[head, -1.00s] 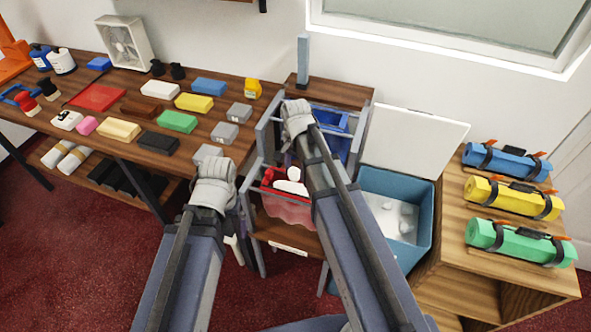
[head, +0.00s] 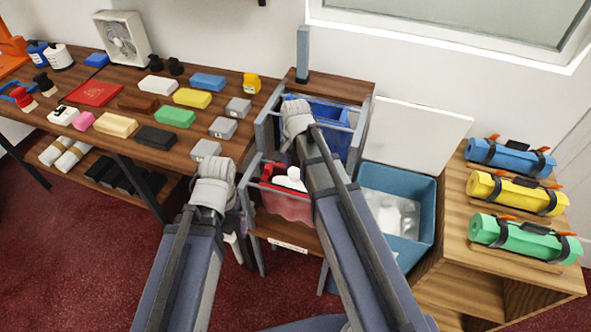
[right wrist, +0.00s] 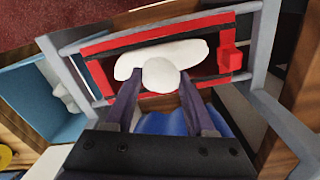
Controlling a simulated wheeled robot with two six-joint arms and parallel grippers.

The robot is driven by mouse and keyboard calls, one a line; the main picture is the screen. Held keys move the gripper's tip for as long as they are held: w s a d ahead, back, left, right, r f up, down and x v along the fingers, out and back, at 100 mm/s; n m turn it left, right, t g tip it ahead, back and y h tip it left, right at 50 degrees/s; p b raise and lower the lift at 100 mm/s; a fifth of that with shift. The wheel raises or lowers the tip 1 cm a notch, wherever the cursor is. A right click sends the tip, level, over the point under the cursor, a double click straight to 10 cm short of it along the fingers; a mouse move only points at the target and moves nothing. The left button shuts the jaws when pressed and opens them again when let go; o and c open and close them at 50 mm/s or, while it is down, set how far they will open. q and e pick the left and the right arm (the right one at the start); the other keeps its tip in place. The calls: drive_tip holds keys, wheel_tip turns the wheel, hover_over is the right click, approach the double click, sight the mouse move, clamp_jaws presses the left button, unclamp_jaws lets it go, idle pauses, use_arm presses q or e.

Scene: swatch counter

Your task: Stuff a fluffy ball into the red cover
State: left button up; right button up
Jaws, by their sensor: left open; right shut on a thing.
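The red cover (head: 287,207) hangs open in a grey metal frame, and its red rim (right wrist: 113,44) shows in the right wrist view. My right gripper (right wrist: 159,88) is shut on a white fluffy ball (right wrist: 160,74) at the cover's mouth. A longer white fluffy mass (right wrist: 192,52) lies behind the ball, within the rim; I cannot tell whether they are separate. White fluff (head: 291,177) also shows at the mouth in the head view, where my right forearm partly covers it. My left gripper (head: 213,190) is open and empty left of the frame; its fingertips are hard to make out.
A blue bin (head: 425,228) with white fluff (head: 393,213) stands right of the frame, its white lid (head: 418,130) raised. A blue cover (head: 330,115) hangs behind my right arm. A table (head: 190,143) with coloured blocks is at left; a wooden shelf (head: 455,245) is at right.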

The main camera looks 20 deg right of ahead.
drive_tip(key=o, duration=1)
idle(0.6)
wheel_tip(320, 180, up, 6)
drive_tip(key=p, duration=0.6)
drive_tip(key=shift+f, duration=0.2)
wheel_tip(320, 180, down, 6)
drive_tip(key=b, duration=0.6)
drive_tip(key=shift+r, duration=0.2)
